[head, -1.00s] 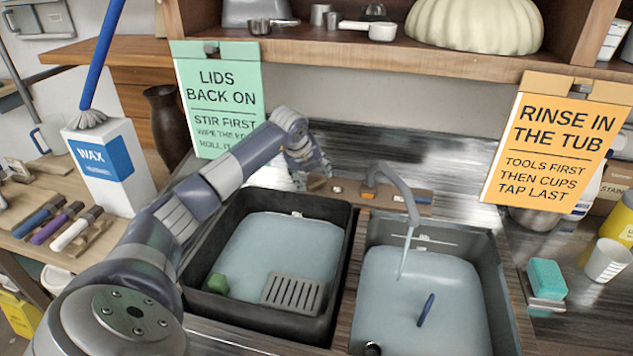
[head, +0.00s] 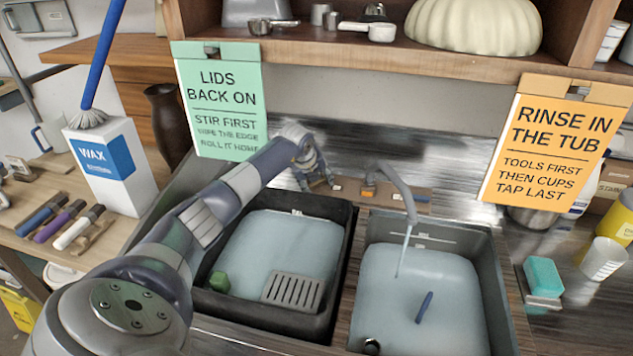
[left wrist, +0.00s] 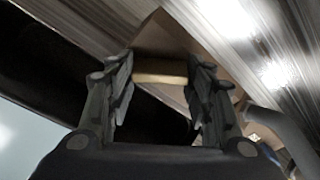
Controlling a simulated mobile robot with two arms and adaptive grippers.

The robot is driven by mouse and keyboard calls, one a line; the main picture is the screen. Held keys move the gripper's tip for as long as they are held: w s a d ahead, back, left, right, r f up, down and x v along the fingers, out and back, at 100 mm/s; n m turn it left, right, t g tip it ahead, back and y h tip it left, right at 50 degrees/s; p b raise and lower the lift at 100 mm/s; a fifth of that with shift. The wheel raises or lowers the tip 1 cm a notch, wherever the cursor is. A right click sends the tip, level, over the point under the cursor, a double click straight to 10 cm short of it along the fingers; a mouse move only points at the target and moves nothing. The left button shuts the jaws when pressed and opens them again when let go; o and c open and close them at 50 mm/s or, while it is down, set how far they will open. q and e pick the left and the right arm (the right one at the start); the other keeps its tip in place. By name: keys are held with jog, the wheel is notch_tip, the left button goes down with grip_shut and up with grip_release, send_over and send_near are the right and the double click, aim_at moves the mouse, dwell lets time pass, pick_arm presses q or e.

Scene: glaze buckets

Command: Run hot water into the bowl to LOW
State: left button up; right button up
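The curved grey spout (head: 401,188) pours a thin stream of water (head: 405,245) into the grey right basin (head: 489,262). The dark left basin (head: 348,250) also holds water. No LOW mark is readable, and I cannot tell which vessel is called the bowl. A wooden tap board (head: 415,198) with small coloured marks runs behind the basins. My left gripper (head: 322,184) is at the board's left end. In the left wrist view its fingers (left wrist: 161,95) are apart, with a tan wooden piece (left wrist: 160,79) showing between them; contact is unclear. My right gripper is out of view.
A green block (head: 219,282) and a grey slotted plate (head: 292,290) are in the left basin. A blue stick (head: 424,307) is in the right basin. A green sign (head: 222,105) hangs near my left arm; an orange sign (head: 550,145) hangs right.

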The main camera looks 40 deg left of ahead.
pick_arm(q)
jog(key=shift+m, duration=0.3)
jog(key=shift+m+b, duration=1)
jog(key=shift+m, duration=0.2)
jog(key=shift+m+g+y+b, duration=0.4)
jog(key=shift+m+b, duration=0.3)
jog(key=shift+m, duration=1.3)
jog(key=o, duration=0.8)
jog(key=shift+c, duration=0.2)
